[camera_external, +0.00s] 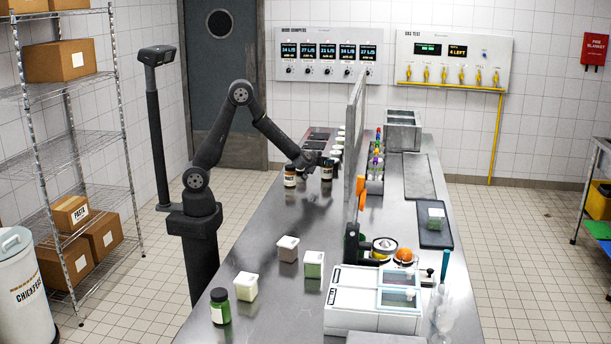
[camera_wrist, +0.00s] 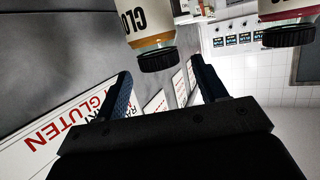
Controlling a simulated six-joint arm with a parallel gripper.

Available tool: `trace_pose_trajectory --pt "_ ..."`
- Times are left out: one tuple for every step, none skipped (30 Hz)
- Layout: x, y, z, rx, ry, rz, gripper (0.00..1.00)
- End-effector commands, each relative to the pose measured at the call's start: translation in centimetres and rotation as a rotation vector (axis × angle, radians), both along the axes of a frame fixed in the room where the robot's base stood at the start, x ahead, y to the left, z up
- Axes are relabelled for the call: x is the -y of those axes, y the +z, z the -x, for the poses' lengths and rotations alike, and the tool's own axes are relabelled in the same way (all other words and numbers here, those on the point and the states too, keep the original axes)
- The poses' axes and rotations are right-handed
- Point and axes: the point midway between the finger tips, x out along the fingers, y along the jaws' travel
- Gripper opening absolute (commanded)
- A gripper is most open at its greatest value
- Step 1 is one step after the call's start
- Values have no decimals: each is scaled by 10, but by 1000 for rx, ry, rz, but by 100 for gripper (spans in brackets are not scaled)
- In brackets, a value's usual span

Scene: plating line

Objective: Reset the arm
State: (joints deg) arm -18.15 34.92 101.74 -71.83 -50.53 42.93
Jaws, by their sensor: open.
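My arm reaches from its base over the far left part of the steel table (camera_external: 290,250). My gripper (camera_external: 318,165) is near a jar with an orange-brown band (camera_external: 290,177) and a dark jar with a pale label (camera_external: 327,172). In the wrist view, my gripper (camera_wrist: 160,92) has its two fingers spread apart with nothing between them. A jar with a black lid (camera_wrist: 150,35) shows above the fingers in that view, apart from them. Part of another black-lidded jar (camera_wrist: 286,30) shows at the top right.
White containers (camera_external: 288,248), a green jar (camera_external: 220,306) and a white machine (camera_external: 375,298) stand on the near table. An upright panel (camera_external: 354,140) rises right of my gripper. A wire shelf (camera_external: 75,145) stands at left. A label reading GLUTEN (camera_wrist: 65,130) shows in the wrist view.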

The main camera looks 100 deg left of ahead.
Motion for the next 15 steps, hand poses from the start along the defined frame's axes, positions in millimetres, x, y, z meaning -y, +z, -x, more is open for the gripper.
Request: trace_pose_trajectory --pt "-11 -4 -3 0 3 0 65" --pt "-15 -6 -5 -1 2 1 65" --pt "-20 -9 -7 -2 2 1 65" --pt "-20 -7 -8 1 0 -1 65" --pt "-19 1 -8 5 0 -1 65" --pt "-18 7 -8 4 -1 -2 65" --pt "-18 11 -8 5 0 -1 65" --pt "-18 14 -7 4 0 -2 65" --pt "-18 17 -7 3 -1 -1 65" --pt "-18 20 -7 3 -1 -1 65" --pt "-18 22 -7 2 -2 0 65" --pt "-18 25 -7 2 -1 0 65" --pt "-18 26 -7 2 -1 0 65" --pt "-18 27 -7 1 -1 0 65" --pt "-18 28 -7 1 -1 0 65"
